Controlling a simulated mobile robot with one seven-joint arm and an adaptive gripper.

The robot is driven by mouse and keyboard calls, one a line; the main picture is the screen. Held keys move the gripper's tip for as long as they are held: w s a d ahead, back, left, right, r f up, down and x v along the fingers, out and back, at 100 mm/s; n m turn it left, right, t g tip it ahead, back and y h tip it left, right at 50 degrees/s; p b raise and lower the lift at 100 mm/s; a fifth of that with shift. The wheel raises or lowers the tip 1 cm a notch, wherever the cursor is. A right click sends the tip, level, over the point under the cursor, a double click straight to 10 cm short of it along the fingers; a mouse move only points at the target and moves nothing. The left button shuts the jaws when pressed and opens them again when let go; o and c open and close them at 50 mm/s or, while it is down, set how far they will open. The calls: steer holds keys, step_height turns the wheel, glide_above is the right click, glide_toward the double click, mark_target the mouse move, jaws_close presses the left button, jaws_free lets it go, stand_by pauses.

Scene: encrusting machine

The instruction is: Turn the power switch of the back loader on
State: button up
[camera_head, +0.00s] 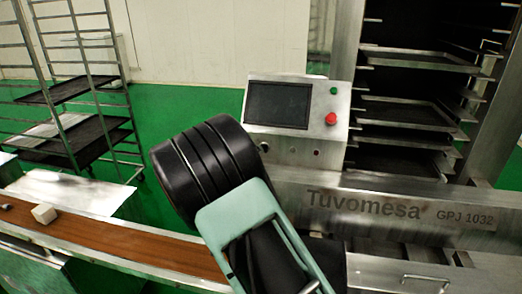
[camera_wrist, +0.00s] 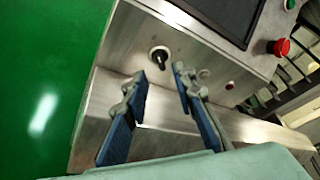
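The control panel of the steel machine shows in the head view (camera_head: 340,125), with a dark screen, a green button and a red button. A small black rotary switch (camera_wrist: 160,57) on the panel's lower face shows in the wrist view; in the head view it sits at the lower left of the panel (camera_head: 264,147). My gripper (camera_wrist: 160,82) is open and empty, its two blue-padded fingers apart. The switch appears just beyond the gap between the fingertips, and I see no contact. In the head view my black and pale green arm hides the fingers.
A red button (camera_wrist: 281,47) and a dark screen (camera_wrist: 222,14) lie close to the switch. A brown conveyor belt (camera_head: 125,240) with a pale block (camera_head: 44,213) runs at the left. A rack of trays (camera_head: 418,62) stands at the right.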

mark_target(264, 148)
steer(key=x, duration=0.5)
steer(key=shift+w+d+p, duration=0.2)
steer(key=shift+w+p, duration=0.05)
steer(key=shift+p, duration=0.05)
jaws_close()
